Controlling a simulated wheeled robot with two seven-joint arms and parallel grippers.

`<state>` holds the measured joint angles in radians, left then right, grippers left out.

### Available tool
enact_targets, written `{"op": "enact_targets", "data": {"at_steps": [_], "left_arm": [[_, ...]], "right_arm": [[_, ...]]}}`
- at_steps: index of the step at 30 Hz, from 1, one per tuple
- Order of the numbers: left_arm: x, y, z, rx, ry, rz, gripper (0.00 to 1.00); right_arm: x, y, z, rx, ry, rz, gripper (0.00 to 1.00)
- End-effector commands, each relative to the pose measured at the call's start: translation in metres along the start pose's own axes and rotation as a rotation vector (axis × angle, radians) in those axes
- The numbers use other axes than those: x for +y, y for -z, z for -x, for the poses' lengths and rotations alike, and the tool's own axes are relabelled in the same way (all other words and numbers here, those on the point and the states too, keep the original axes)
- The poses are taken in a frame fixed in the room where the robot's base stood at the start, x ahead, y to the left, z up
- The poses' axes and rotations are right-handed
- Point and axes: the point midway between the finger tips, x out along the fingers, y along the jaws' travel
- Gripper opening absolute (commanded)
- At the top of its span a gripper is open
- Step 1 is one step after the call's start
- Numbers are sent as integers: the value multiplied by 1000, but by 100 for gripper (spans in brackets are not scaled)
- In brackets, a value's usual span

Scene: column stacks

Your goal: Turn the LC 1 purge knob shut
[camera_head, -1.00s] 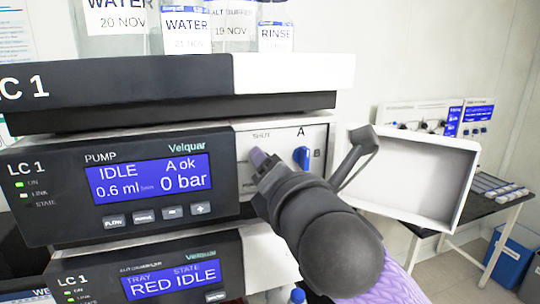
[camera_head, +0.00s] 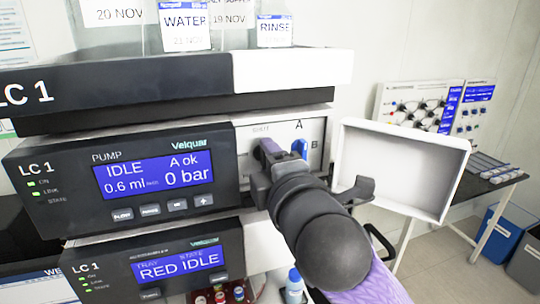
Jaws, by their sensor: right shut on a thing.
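The LC 1 pump module (camera_head: 125,185) shows IDLE, A ok and 0 bar on its blue screen. On the pale panel at its right, my right gripper (camera_head: 264,160) is shut on the purge knob (camera_head: 269,146). Only a small purplish-grey part of the knob shows; the jaws hide most of it and its pointing direction cannot be read. My left gripper is not in view.
An open white door (camera_head: 395,170) stands right of the panel, close to my right wrist. Labelled bottles (camera_head: 185,25) stand on top of the stack. A second module (camera_head: 175,265) reads RED IDLE below. A side table (camera_head: 480,190) stands at the right.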

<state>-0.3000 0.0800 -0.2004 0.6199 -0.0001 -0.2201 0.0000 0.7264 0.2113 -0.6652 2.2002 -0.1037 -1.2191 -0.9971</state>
Motion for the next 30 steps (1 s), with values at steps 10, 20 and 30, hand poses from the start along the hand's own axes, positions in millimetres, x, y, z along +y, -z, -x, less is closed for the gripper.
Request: {"op": "enact_targets", "data": {"at_steps": [10, 20, 30], "left_arm": [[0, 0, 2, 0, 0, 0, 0], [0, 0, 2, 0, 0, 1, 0], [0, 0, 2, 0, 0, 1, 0]], "right_arm": [[-2, 0, 0, 0, 4, -44, 0], [-2, 0, 0, 0, 5, -44, 56], [-1, 0, 0, 0, 2, -43, 65]]}}
